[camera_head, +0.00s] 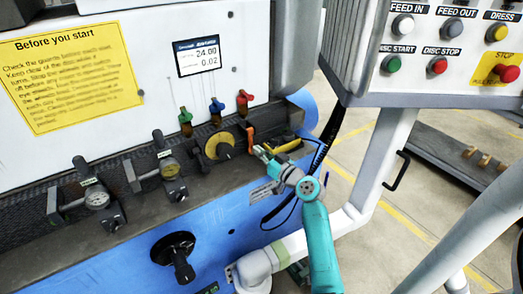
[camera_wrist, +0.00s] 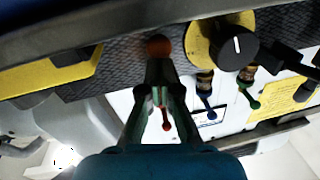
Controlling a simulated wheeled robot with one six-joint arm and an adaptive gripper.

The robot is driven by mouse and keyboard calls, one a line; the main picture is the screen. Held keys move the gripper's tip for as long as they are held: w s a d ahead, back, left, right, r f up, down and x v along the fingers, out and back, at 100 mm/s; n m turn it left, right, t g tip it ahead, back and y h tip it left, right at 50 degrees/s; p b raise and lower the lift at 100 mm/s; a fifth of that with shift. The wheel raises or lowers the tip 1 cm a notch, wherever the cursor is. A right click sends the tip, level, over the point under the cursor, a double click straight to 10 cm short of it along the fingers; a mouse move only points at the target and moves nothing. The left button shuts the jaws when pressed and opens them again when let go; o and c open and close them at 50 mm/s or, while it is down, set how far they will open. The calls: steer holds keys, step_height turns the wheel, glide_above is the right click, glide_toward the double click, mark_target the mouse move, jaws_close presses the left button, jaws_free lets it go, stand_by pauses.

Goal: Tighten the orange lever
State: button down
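The orange lever (camera_head: 251,139) stands upright on the dark ledge of the machine, just right of the yellow dial. In the wrist view its rounded orange-brown end (camera_wrist: 159,46) shows just beyond my fingertips. My gripper (camera_head: 261,153) reaches in from the lower right, with its tips close beside the lever. In the wrist view my gripper's fingers (camera_wrist: 160,68) converge toward the lever's end. Whether they touch or hold it is not clear. The lower part of the lever is partly hidden by the gripper.
Green (camera_head: 185,117), blue (camera_head: 216,106) and red (camera_head: 243,97) levers stand behind on the ledge. A yellow dial with a dark knob (camera_head: 219,145) is close on the left. A yellow bar (camera_head: 286,146) lies just right of the gripper. A button panel (camera_head: 440,50) overhangs at right.

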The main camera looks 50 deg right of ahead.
steer(key=shift+w+d+f, duration=0.15)
steer(key=shift+w+f, duration=0.25)
steer(key=shift+w, duration=0.5)
steer(key=shift+s+f, duration=0.25)
steer(key=shift+s, duration=0.3)
steer(key=s+a, duration=0.1)
steer(key=s, duration=1)
steer(key=shift+a, duration=0.3)
steer(key=shift+s, duration=0.1)
